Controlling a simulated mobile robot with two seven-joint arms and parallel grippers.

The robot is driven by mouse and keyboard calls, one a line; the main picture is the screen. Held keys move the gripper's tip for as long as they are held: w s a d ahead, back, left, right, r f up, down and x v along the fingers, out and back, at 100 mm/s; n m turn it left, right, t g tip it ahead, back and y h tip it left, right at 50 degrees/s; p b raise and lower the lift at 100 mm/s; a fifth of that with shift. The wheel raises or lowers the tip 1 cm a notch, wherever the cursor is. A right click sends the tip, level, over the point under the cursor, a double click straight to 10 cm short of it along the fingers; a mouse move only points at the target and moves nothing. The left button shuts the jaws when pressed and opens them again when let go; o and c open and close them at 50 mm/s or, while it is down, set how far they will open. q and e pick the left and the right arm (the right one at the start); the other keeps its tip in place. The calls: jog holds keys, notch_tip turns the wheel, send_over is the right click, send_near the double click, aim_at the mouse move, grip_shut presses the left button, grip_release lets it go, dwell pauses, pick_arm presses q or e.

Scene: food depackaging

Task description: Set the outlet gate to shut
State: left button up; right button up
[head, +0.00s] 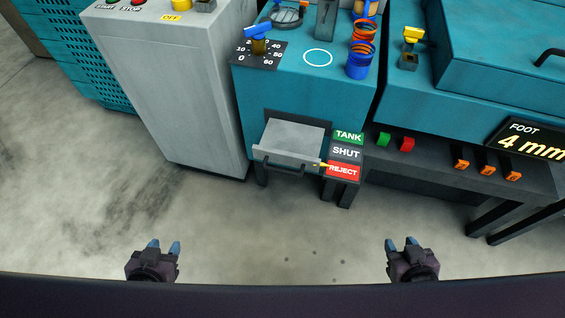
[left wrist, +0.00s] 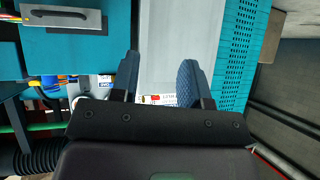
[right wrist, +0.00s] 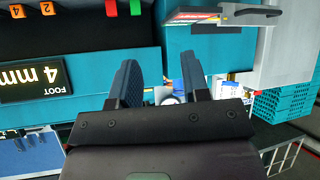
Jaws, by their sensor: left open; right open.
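The outlet gate (head: 292,140) is a grey plate with a dark bar handle (head: 283,168), on the front of the teal machine. Its small yellow pointer (head: 323,165) is beside the red REJECT label (head: 343,171), below the SHUT label (head: 346,153) and the green TANK label (head: 348,136). The gate also shows in the left wrist view (left wrist: 65,17) and the right wrist view (right wrist: 225,16). My left gripper (head: 163,246) is open and empty, low and left of the gate. My right gripper (head: 401,243) is open and empty, low and right of it.
A grey cabinet (head: 180,85) stands left of the gate. A dark bench (head: 440,175) with orange tags and green and red blocks is to the right. The dial knob (head: 258,42) and coloured rings (head: 361,50) are on top of the machine. Open floor lies in front.

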pick_arm(q)
jog(key=n+t+h+b, duration=0.1)
jog(key=n+h+b, duration=0.9)
jog(key=n+b, duration=0.15)
send_near(282, 171)
jog(key=shift+n+t, duration=0.3)
jog(key=shift+n, duration=0.15)
jog(key=x, duration=0.6)
jog(key=f+x, duration=0.1)
jog(key=x, duration=0.3)
jog(key=shift+s, duration=0.1)
pick_arm(e)
notch_tip(282, 171, down, 10)
jog(key=s+g, duration=0.1)
jog(key=shift+r+n, duration=0.2)
jog(key=shift+n, duration=0.1)
jog(key=shift+a, duration=0.15)
pick_arm(q)
jog(key=c, duration=0.7)
grip_shut()
